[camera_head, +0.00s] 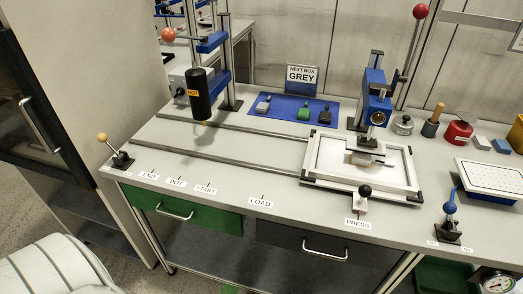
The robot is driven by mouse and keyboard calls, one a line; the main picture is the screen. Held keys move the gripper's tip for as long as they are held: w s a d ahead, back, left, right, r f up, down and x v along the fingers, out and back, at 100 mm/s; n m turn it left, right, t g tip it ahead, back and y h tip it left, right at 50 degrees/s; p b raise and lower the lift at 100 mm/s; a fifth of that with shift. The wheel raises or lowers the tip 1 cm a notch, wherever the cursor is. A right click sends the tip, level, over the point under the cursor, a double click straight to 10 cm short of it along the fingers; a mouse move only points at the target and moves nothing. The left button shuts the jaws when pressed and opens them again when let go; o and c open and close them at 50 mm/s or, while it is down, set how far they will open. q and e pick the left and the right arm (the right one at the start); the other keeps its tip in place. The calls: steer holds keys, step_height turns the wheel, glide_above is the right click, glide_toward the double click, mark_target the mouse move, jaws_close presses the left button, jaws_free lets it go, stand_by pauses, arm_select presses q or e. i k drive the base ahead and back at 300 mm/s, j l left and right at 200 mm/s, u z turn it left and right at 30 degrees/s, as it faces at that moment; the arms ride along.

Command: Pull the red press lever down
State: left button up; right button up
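The red press lever's ball knob (420,11) stands high at the top right, at the upper end of a thin dark rod. The rod slopes down to the blue press (375,103), so the lever is raised. Under the press a pale block with a metal top (367,156) sits in a white framed tray (405,172). Neither of my grippers is in view, and nothing touches the lever.
An orange-red knob (168,34) is on a second blue stand with a black HOT cylinder (198,94) at left. A black-knobbed lever (364,190) stands by the PRESS label (358,223). Red and dark containers (458,134) stand right of the press. The bench's left middle is mostly clear.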

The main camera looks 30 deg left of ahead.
mark_target(421, 11)
steer(key=i+l+u, duration=0.15)
steer(key=l, duration=0.2)
steer(key=i+l+u, duration=0.1)
steer(key=l, duration=0.25)
steer(key=i+l+u, duration=0.15)
steer(key=l, duration=0.25)
steer(key=i+l+u, duration=0.15)
steer(key=l, duration=0.2)
